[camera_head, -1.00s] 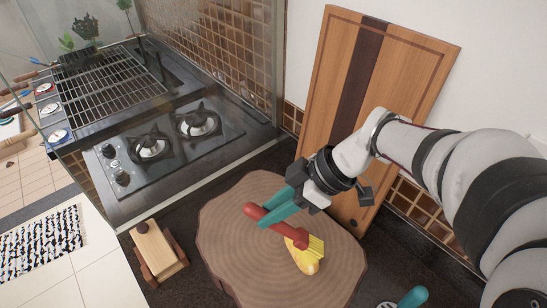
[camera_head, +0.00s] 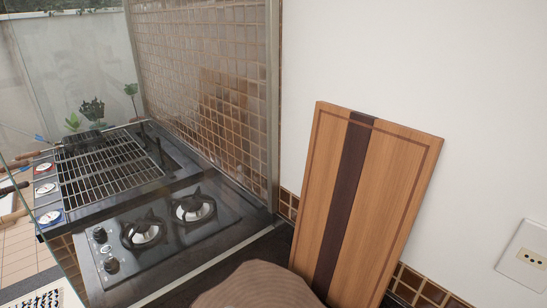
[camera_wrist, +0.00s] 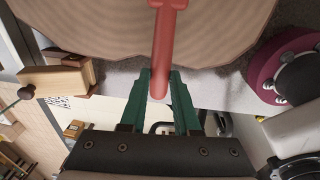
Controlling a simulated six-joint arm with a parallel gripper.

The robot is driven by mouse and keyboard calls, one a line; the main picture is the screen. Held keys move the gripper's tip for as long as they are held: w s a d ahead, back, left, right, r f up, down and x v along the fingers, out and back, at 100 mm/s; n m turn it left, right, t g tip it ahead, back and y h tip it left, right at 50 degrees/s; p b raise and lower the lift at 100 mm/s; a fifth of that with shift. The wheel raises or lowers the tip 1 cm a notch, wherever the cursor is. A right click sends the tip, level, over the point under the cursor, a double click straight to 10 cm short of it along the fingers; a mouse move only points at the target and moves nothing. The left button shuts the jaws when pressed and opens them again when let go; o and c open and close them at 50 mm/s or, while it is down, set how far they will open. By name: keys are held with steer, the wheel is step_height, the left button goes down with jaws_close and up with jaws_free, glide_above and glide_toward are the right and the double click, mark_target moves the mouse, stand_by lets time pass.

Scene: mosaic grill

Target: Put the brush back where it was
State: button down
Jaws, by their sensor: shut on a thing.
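In the wrist view my gripper (camera_wrist: 160,76) has its two green fingers on either side of the red handle of the brush (camera_wrist: 164,40), shut on it. The handle runs up toward the top edge of the picture. The brush's yellow head is outside the frame. Behind the handle is the round wooden slab (camera_wrist: 80,25); I cannot tell how far the brush is above it. In the head view neither my gripper nor the brush shows, only the top of the slab (camera_head: 258,286) at the bottom edge.
A striped cutting board (camera_head: 385,200) leans on the wall right of the slab. A two-burner hob (camera_head: 155,258) and a grill grate (camera_head: 105,168) are at the left. The wrist view shows a wooden block (camera_wrist: 50,80) at left and a dark red round thing (camera_wrist: 272,68) at right.

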step_height(320, 180, down, 3)
steer(key=shift+f, duration=0.1)
steer(key=c, duration=0.6)
jaws_free()
steer(key=shift+c, duration=0.2)
